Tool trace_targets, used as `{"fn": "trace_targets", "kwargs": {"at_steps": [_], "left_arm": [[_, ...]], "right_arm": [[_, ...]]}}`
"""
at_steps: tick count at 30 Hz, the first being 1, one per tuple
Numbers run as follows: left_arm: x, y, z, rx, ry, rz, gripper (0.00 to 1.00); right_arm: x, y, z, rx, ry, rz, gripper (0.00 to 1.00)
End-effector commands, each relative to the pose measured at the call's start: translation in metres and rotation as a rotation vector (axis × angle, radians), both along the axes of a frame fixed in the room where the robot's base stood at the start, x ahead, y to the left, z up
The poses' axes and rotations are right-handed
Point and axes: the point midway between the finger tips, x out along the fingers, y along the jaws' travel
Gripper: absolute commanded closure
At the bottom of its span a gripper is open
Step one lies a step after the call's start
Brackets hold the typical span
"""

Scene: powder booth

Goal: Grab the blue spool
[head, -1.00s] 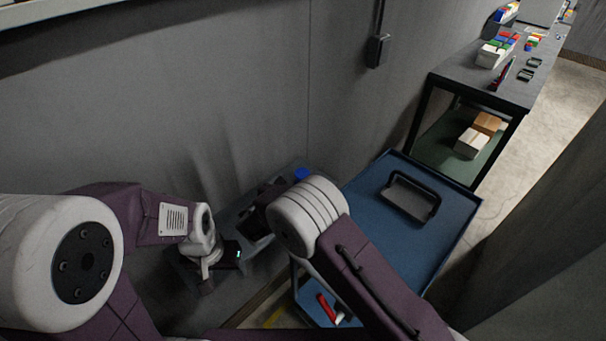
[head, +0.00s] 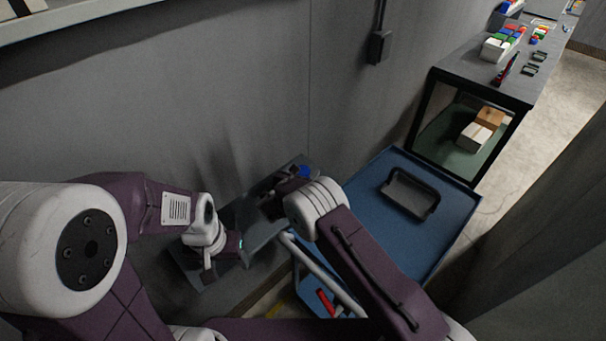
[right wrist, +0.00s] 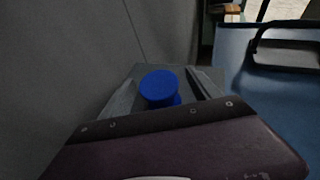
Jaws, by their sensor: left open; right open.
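The blue spool (head: 304,171) stands on a narrow grey ledge (head: 262,232) along the wall. It also shows in the right wrist view (right wrist: 160,86), upright with a round top. My right gripper (head: 293,184) is open at the spool. In the right wrist view its jaws (right wrist: 163,78) lie to either side of the spool, which appears between them; I cannot tell if they touch it. My left gripper (head: 236,246) is open, low and left of the spool, with its fingertips hard to make out.
A blue cart (head: 365,215) with a dark tray (head: 409,194) stands right of the ledge; a red item (head: 325,302) lies on its lower shelf. A grey wall (head: 200,110) rises behind the ledge. A workbench (head: 480,75) with coloured boxes stands at the far right.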

Motion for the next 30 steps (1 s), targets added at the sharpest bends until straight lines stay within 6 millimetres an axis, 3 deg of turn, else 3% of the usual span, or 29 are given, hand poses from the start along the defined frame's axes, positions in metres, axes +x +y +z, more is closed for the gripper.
{"fn": "trace_targets", "kwargs": {"at_steps": [3,4,11,20,23,27,30], "left_arm": [[0.000,0.000,0.000,0.000,0.000,0.000,0.36],[0.000,0.000,0.000,0.000,0.000,0.000,0.36],[0.000,0.000,0.000,0.000,0.000,0.000,0.36],[0.000,0.000,-0.002,0.000,0.000,0.000,0.36],[0.000,0.000,-0.004,0.000,0.000,0.000,0.36],[0.000,0.000,-0.012,0.000,0.000,0.000,0.36],[0.000,0.000,-0.015,0.000,0.000,0.000,0.36]], "right_arm": [[0.000,0.000,0.000,0.000,0.000,0.001,0.28],[0.000,0.000,0.000,0.000,0.000,0.001,0.34],[0.000,0.001,0.000,0.001,0.000,0.001,0.98],[0.000,0.001,0.004,0.003,-0.002,0.000,1.00],[0.000,0.001,0.013,0.004,-0.003,-0.001,1.00],[0.000,0.001,0.044,0.007,-0.006,0.000,1.00],[-0.018,-0.012,0.053,0.000,0.000,0.000,1.00]]}}
